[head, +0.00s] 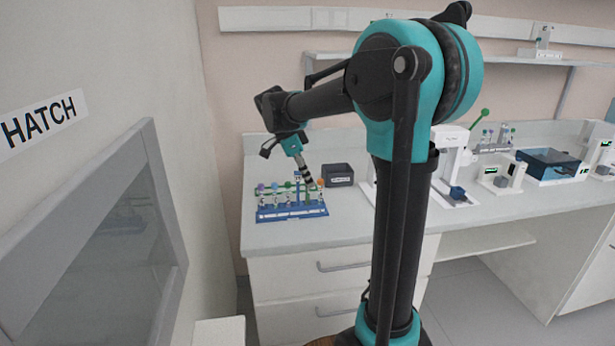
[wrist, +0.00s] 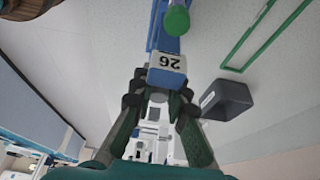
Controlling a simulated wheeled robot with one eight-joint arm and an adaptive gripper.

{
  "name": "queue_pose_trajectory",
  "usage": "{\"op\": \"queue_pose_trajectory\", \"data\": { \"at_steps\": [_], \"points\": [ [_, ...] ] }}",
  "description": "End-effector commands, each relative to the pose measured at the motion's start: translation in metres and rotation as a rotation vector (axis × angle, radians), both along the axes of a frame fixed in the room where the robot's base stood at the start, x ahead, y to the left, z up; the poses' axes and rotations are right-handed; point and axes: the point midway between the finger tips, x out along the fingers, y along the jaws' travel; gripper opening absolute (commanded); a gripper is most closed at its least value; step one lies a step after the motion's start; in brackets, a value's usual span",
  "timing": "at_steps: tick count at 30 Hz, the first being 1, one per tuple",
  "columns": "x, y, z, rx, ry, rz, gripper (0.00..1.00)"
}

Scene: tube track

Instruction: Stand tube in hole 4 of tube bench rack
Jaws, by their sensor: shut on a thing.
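The blue tube rack (head: 292,214) stands on the left end of the bench, with several tubes with coloured tops in it. My gripper (head: 307,176) is over the right part of the rack and points down. In the wrist view my gripper (wrist: 163,92) is shut on the tube, which the fingers mostly hide. A white and blue block marked 26 (wrist: 167,66) shows at the fingertips; I cannot tell whether it belongs to the tube or the rack. A green rounded top (wrist: 177,20) shows beyond it. Hole 4 cannot be made out.
A dark open box (head: 338,175) stands right of the rack, close to my gripper; it also shows in the wrist view (wrist: 228,100). A green outline (wrist: 262,35) marks the bench top. The hatch wall (head: 60,200) is at the left. Lab devices (head: 548,163) stand farther right.

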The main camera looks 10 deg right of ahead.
Motion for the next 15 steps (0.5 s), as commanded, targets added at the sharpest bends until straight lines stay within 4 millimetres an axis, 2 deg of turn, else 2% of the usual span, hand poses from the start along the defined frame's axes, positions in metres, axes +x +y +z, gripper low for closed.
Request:
{"op": "queue_pose_trajectory", "data": {
  "at_steps": [7, 15],
  "points": [
    [0.0, 0.0, 0.003, 0.0, 0.0, 0.0, 0.0],
    [0.0, 0.0, 0.014, 0.0, 0.0, 0.0, 0.0]
  ]
}}
